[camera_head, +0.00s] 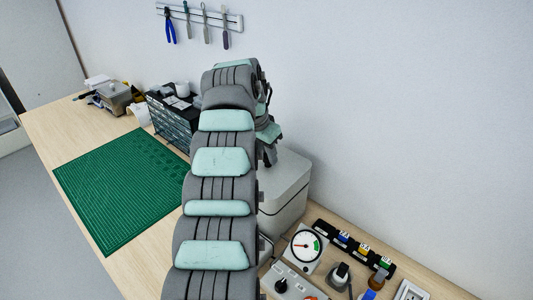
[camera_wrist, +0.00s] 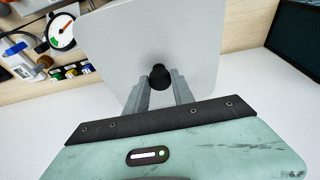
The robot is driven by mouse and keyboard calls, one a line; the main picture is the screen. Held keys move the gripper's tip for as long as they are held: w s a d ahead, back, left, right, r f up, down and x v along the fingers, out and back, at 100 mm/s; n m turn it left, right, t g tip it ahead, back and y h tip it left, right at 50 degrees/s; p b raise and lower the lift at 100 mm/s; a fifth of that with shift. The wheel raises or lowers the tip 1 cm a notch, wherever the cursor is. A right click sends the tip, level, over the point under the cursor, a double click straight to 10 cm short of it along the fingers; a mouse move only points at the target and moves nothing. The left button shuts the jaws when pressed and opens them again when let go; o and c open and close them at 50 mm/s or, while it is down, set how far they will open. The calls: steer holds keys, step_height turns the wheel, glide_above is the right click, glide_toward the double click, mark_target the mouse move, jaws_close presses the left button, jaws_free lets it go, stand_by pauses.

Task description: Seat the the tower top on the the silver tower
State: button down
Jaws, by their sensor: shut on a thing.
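My gripper (camera_wrist: 160,82) is shut on the black knob (camera_wrist: 160,77) of a light grey flat piece, which appears to be the tower top (camera_wrist: 190,40). In the head view, a silver-grey box with rounded edges, which appears to be the silver tower (camera_head: 286,195), stands on the bench right of my arm. My arm hides its left side, and my gripper's fingers are hidden in that view. The wrist view does not show the tower below the held piece, so I cannot tell whether the two touch.
A green cutting mat (camera_head: 120,185) lies at left, with a dark drawer cabinet (camera_head: 170,118) behind my arm. A gauge (camera_head: 305,246), a black rack with coloured labels (camera_head: 352,246) and a control box (camera_head: 290,282) crowd the front right. Tools (camera_head: 204,22) hang on the wall.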

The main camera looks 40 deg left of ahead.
steer(key=shift+f, duration=0.3)
stand_by(1.2)
steer(key=c, duration=1)
jaws_free()
steer(key=shift+r+b, duration=0.1)
steer(key=shift+b, duration=0.2)
steer(key=shift+s+r, duration=0.2)
steer(key=shift+r, duration=0.3)
steer(key=p+v, duration=0.1)
steer(key=v, duration=0.8)
steer(key=shift+r, duration=0.25)
steer(key=shift+s, duration=0.15)
